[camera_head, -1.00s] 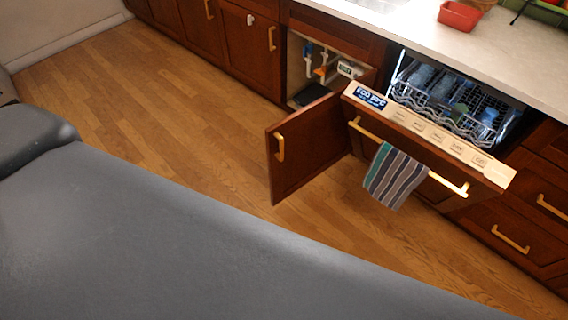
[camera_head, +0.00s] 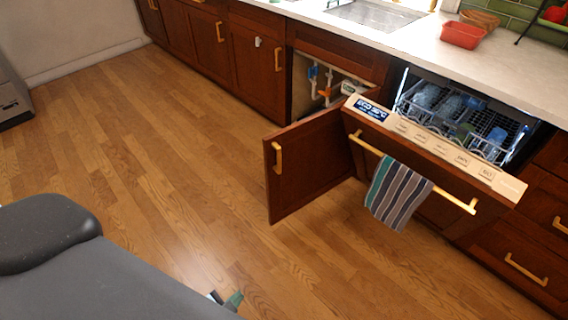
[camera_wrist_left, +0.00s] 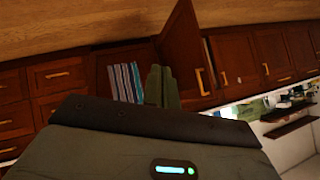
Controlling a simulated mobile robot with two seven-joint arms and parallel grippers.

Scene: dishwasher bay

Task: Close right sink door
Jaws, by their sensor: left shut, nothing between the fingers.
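The right sink door (camera_head: 312,167) is dark red-brown wood with a gold handle (camera_head: 277,158) near its free edge. It stands wide open, swung out from the sink cabinet (camera_head: 303,85), with the pipes inside showing. In the upside-down left wrist view the door (camera_wrist_left: 182,42) stands beyond the fingers, apart from them. My left gripper (camera_head: 228,299) shows only its green fingertips at the bottom of the head view, low in front of the door and away from it. In the wrist view its fingers (camera_wrist_left: 160,86) are together and empty. My right gripper is not in view.
The dishwasher door (camera_head: 455,174) hangs partly open beside the sink door, with a striped towel (camera_head: 396,193) on its handle. The dish rack (camera_head: 455,122) holds dishes. A red tub (camera_head: 462,35) sits on the counter. The wooden floor (camera_head: 150,170) to the left is clear.

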